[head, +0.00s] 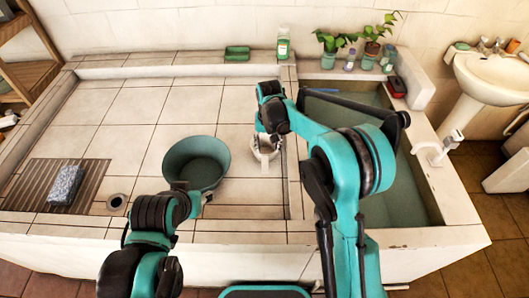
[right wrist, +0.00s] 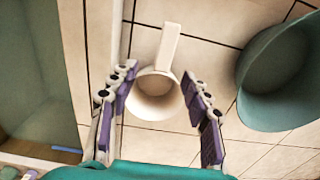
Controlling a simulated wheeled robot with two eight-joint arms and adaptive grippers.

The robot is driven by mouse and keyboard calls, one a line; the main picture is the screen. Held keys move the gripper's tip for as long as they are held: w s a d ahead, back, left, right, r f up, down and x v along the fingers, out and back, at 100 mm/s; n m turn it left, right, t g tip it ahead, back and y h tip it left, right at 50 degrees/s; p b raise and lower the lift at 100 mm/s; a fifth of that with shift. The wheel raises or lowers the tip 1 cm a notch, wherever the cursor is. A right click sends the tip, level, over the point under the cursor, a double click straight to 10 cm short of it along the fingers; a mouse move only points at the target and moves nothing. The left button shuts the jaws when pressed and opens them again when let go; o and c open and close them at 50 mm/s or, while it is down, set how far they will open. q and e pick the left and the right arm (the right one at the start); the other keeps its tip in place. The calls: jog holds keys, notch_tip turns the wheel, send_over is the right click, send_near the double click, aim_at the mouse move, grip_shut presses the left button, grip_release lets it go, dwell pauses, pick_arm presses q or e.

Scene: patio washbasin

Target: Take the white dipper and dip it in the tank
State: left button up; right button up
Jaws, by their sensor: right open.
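The white dipper (head: 265,153) rests on the tiled floor of the basin, just left of the tank wall. In the right wrist view the dipper (right wrist: 155,100) shows its round cup, with the flat handle pointing up the picture. My right gripper (head: 264,138) is above the dipper. Its fingers (right wrist: 158,78) are open, one on each side of the cup, with visible gaps. The tank (head: 462,236) is on the right, with greenish water inside, partly hidden behind my right arm.
A green tub (head: 197,160) stands left of the dipper and shows in the right wrist view (right wrist: 280,75). A grey block (head: 66,184) lies on the slatted grate. A soap bottle (head: 283,44), green dish (head: 237,53) and potted plants line the back ledge. A tap (head: 440,150) is on the tank's right.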

aim_at(265, 160)
jog(key=f, duration=0.3)
jog(key=a+f+b, duration=0.1)
jog(key=shift+w+f, duration=0.2)
jog(key=shift+w, duration=0.15)
notch_tip(265, 160, down, 6)
jog(key=shift+r+b, duration=0.2)
jog(key=shift+b, duration=1)
jog(key=shift+s+r, duration=0.1)
grip_shut()
